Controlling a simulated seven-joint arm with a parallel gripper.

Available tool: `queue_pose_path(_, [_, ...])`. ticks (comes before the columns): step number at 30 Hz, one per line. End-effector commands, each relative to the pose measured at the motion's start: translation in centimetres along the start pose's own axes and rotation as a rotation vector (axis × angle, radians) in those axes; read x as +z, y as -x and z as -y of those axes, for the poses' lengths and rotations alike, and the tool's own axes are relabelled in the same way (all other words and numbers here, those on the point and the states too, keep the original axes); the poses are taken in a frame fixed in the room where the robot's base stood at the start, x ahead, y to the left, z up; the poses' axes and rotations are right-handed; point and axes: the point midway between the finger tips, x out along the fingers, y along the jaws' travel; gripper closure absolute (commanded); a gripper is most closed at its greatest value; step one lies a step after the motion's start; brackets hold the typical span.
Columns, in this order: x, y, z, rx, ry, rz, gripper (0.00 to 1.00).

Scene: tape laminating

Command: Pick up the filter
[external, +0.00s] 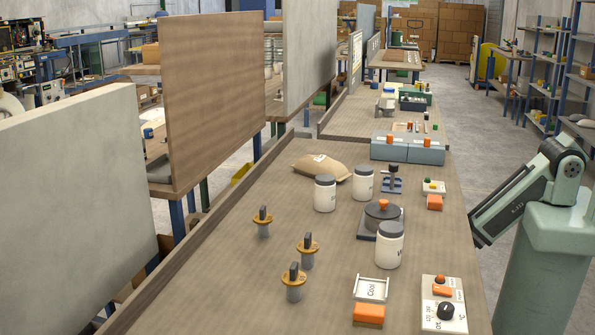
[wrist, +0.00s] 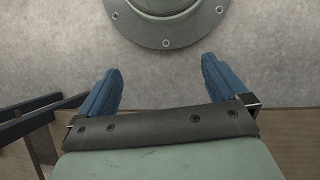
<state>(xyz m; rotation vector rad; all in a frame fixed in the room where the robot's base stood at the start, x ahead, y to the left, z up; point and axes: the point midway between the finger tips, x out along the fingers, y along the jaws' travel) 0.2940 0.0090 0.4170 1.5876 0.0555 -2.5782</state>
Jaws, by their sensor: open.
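No object in view is plainly marked as a filter. Three grey cylinders with an orange-yellow flange and a dark upright handle stand on the workbench: the back one (external: 263,221), the middle one (external: 307,250) and the front one (external: 294,282). I cannot tell whether one of these is the filter. My gripper (wrist: 162,70) shows in the wrist view with its two blue fingers apart and nothing between them. It points at the grey floor beside a round bolted base, away from the bench objects. In the external view my arm is folded at the right and its gripper is hidden.
White jars (external: 325,193) stand on the workbench (external: 215,285), with a round dark device (external: 381,213) among them. A brown bag (external: 320,168) lies at the back. A white holder (external: 371,288), an orange block (external: 368,315) and a control panel (external: 443,305) are in front. Upright boards line the left.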

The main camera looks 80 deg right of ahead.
Motion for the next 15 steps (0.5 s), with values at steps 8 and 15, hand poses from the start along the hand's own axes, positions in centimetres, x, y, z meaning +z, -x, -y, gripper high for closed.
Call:
queue_pose_path(8, [4.5, -0.7, -0.6, -0.08, -0.087, 0.117, 0.0])
queue_pose_path(15, [4.8, -0.7, -0.6, -0.085, -0.092, 0.126, 0.12])
